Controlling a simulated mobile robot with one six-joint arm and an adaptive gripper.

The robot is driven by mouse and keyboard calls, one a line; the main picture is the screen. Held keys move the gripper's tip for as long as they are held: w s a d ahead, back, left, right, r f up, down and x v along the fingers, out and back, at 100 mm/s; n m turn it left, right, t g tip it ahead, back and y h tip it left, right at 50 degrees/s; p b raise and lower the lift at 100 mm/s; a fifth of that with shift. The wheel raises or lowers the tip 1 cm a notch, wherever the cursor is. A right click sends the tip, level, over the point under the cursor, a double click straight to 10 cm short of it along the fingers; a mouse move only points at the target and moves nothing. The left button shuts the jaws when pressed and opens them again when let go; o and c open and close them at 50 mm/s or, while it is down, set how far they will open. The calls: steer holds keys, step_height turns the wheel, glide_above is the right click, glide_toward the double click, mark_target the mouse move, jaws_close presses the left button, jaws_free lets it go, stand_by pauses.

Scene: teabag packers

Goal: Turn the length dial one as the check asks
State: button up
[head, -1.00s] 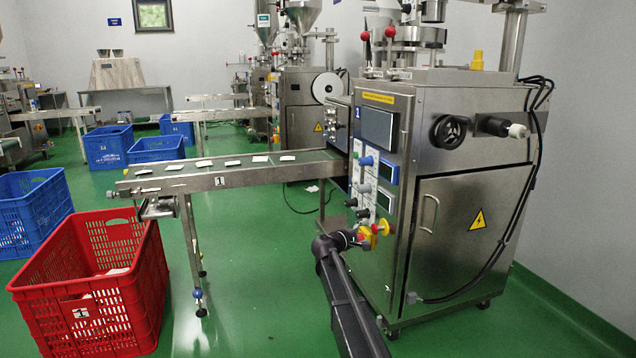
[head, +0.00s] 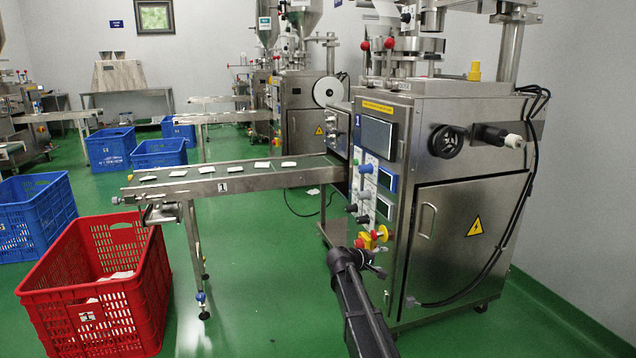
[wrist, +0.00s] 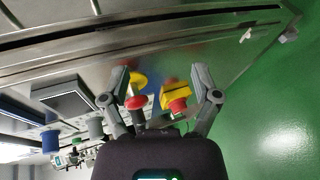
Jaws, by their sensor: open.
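Machine one's control panel (head: 367,185) faces left in the head view, with a blue knob (head: 366,168), grey and black knobs (head: 351,208) below it, and red and yellow controls (head: 380,234) at the bottom. I cannot read which knob is the length dial. My gripper (head: 372,264) is just below these lower controls. In the wrist view my gripper (wrist: 163,82) is open and empty. A red knob (wrist: 136,102) and a yellow block with a red button (wrist: 177,96) show between its fingers; contact cannot be told. The blue knob (wrist: 50,141) is off to the left there.
A conveyor (head: 235,180) carrying white teabags runs left from the machine. A red crate (head: 100,290) stands at its end, blue crates (head: 35,213) behind. A dark screen (head: 377,131) tops the panel. Green floor (head: 260,290) is clear in front.

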steer(key=s+a+r+m+g+y+p, duration=0.15)
steer(key=s+m+g+y+p, duration=0.4)
steer(key=s, duration=1.25)
steer(key=s+a+r+m+g+y+p, duration=0.15)
steer(key=s+y+p, duration=0.55)
steer(key=s, duration=1.1)
step_height(320, 180, up, 36)
steer(key=h+p, duration=0.1)
steer(key=p, duration=3.7)
steer(key=shift+s+a+r+g, duration=0.15)
steer(key=shift+a+r+g, duration=0.1)
steer(key=shift+g, duration=0.15)
